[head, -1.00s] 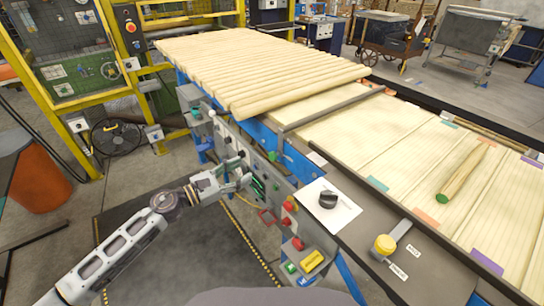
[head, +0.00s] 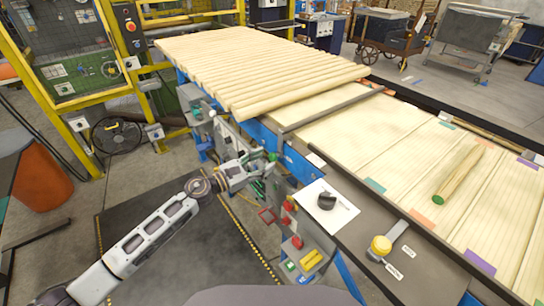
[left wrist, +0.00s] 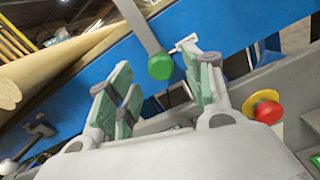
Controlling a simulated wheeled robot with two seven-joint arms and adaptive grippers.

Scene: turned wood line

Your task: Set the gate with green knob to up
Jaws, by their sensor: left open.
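The gate is a grey bar (head: 335,108) lying across the line just past the stacked poles. Its arm comes down at the near side to the green knob (head: 272,157). In the left wrist view the round green knob (left wrist: 160,67) sits at the end of a grey arm, in front of the blue rail. My left gripper (head: 264,167) is beside the line's near side, close to the knob. In the left wrist view its green-padded fingers (left wrist: 157,78) are apart and empty, with the knob showing between their tips. Contact cannot be told. My right gripper is out of view.
Pale turned poles (head: 255,70) lie side by side behind the gate. A lone pole (head: 460,173) lies on the slatted bed. A yellow-knobbed lever (head: 381,246) and black dial (head: 326,200) sit on the near ledge. A red button (left wrist: 268,112) is right of the gripper.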

